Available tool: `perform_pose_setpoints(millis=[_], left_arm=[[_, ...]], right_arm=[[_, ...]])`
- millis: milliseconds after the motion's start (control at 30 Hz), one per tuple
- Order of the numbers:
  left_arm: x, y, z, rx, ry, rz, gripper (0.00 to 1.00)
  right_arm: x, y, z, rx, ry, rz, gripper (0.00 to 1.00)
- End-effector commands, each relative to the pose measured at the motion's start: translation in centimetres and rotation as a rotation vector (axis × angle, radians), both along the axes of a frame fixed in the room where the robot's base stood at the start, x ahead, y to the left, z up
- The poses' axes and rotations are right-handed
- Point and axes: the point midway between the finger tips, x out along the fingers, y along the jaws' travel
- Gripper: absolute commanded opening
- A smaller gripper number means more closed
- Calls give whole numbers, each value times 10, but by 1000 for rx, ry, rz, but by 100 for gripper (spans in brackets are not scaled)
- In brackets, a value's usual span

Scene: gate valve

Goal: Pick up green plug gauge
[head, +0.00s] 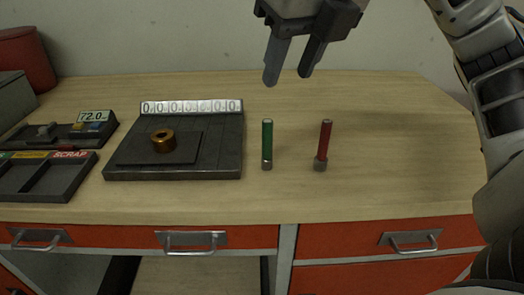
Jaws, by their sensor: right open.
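My right gripper (288,79) is above and behind the gauges in the picture, fingers pointing down, open and empty. It is apart from both gauges. My left gripper does not show.
A dark plate (222,150) with a brass ring (163,140) and a digit strip lies left of the green gauge. A sorting tray (62,183) and a small display box (95,117) are farther left. The bench (420,130) is clear at right.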

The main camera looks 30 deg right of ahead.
Motion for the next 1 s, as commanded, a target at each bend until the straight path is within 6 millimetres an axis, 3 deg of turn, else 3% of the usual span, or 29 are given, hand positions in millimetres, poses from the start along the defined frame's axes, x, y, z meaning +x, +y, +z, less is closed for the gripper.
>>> perform_pose_setpoints(millis=[100,400,767,1000], left_arm=[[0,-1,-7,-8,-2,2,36],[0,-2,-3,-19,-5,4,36],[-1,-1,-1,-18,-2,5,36],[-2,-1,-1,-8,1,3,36]], right_arm=[[7,-2,-23,-5,6,-6,41],[31,-2,-77,-4,4,-4,41],[47,-6,-104,-2,4,-3,41],[64,-10,-134,-2,4,-1,41]])
